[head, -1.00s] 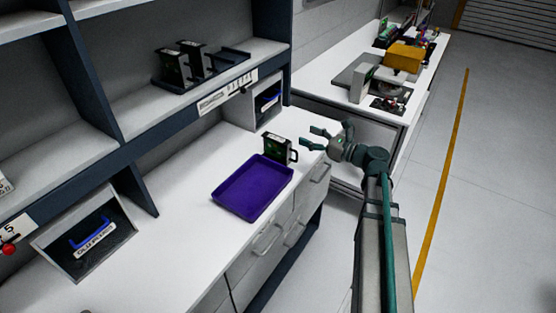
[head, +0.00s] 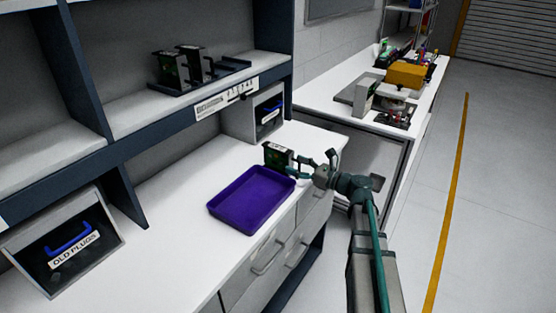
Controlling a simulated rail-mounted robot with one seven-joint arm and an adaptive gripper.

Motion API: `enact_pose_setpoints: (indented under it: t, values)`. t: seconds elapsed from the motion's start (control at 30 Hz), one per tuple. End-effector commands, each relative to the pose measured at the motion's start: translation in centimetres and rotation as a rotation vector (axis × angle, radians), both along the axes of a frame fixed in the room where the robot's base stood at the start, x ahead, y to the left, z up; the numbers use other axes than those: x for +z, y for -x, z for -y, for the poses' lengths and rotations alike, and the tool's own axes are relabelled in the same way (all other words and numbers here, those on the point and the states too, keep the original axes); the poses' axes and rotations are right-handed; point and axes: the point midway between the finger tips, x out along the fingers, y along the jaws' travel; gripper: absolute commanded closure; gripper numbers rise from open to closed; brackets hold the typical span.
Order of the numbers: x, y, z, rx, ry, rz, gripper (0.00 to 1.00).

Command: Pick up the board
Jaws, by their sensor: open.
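A small upright board (head: 277,157), dark with a green face, stands on the white bench just behind the purple tray. My gripper (head: 305,167) is open at the right side of this board, with its fingers pointing left toward it. The fingertips are close to the board's right edge; I cannot tell whether they touch it. More upright dark and green boards (head: 171,68) stand in a black rack on the shelf at the upper left.
The purple tray (head: 217,207) looks empty and lies on the white bench (head: 172,237). A bin labelled "OLD PLUGS" (head: 20,237) stands at the left. A grey bin with a blue handle (head: 238,122) stands behind the board. The bench left of the tray is clear.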

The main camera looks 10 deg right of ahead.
Motion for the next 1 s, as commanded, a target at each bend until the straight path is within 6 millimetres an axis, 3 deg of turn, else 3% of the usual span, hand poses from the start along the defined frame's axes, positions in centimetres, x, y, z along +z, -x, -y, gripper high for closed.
enact_pose_setpoints:
  t: [0.5,0.77,0.87,1.0]
  values:
    - [-0.5,-3.8,-3.5,0.001,-0.001,0.000,0.35]
    - [-0.6,-4.0,-3.9,-0.001,-0.001,-0.001,0.35]
    - [-0.6,-4.0,-3.9,-0.001,-0.001,-0.001,0.47]
    - [-0.6,-4.0,-3.8,-0.001,-0.001,-0.001,0.70]
